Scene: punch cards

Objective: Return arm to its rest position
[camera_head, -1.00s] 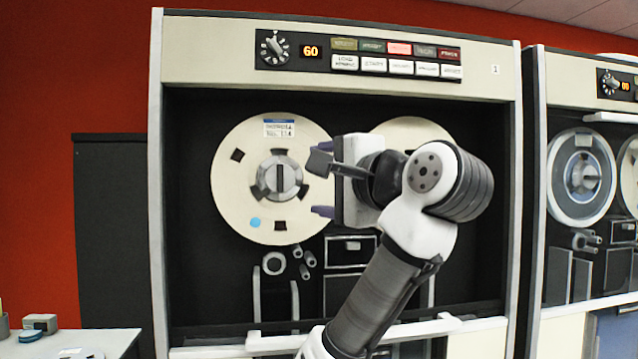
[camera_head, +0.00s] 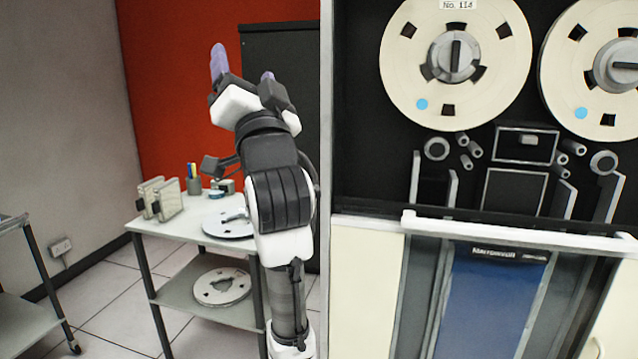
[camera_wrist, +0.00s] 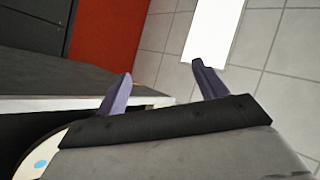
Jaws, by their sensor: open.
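My gripper (camera_head: 243,65) is at the upper left of the head view, raised in front of the red wall and the dark cabinet. Its two purple fingers point up and are apart, with nothing between them. My arm rises from the bottom of the head view, left of the tape cabinet.
The tape cabinet (camera_head: 363,270) with two cream reels (camera_head: 400,58) fills the right. A two-shelf table (camera_head: 165,228) at left holds boxes (camera_head: 165,199), a pen cup (camera_head: 194,186) and a grey reel (camera_head: 228,224). A cream reel (camera_head: 222,287) lies on its lower shelf.

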